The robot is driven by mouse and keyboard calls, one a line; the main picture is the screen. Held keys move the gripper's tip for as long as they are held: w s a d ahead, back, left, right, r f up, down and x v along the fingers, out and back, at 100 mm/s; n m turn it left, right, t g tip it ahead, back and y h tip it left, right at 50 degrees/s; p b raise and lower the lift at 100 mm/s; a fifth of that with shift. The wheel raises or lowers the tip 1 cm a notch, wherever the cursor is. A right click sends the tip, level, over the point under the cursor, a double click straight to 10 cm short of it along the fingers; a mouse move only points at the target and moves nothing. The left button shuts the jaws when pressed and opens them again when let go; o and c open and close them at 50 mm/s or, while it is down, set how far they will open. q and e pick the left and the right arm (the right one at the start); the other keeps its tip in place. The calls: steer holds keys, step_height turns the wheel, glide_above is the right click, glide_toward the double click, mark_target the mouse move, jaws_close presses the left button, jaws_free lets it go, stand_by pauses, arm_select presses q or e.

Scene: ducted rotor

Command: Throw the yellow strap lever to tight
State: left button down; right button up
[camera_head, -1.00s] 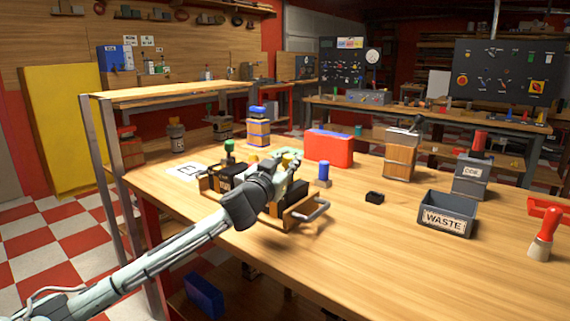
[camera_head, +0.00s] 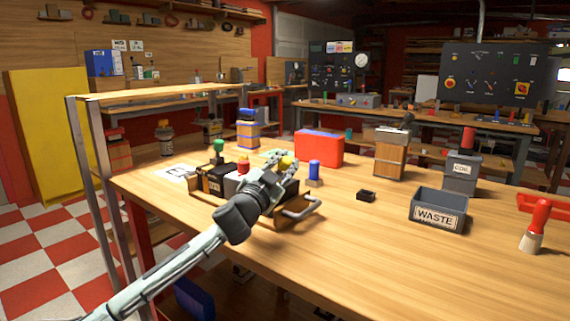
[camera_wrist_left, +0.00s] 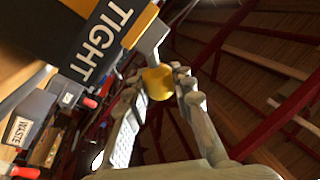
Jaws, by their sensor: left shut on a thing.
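The yellow strap lever shows in the left wrist view as a round yellow knob (camera_wrist_left: 158,82) on a grey block-like arm, beside a dark box face lettered TIGHT (camera_wrist_left: 100,40). My left gripper (camera_wrist_left: 158,88) is shut on this knob, with one finger on each side. In the head view the left gripper (camera_head: 278,170) is at the lever over a wooden-based device (camera_head: 262,212) on the bench, and the knob (camera_head: 287,161) shows just past the fingers. My wrist hides much of the device. My right gripper is in neither current view.
A blue-topped post (camera_head: 314,172) stands just right of the device, with a red box (camera_head: 319,148) behind it. The front middle of the bench (camera_head: 400,270) is clear.

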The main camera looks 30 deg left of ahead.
arm_select(q)
steer(key=c, duration=1.3)
jaws_free()
steer(key=shift+o, duration=0.2)
steer(key=shift+s, duration=0.1)
steer(key=shift+s+d+f, duration=0.1)
steer(key=shift+s+f, duration=0.05)
steer(key=shift+s, duration=0.05)
steer(key=v, duration=1.1)
steer(key=shift+s, duration=0.25)
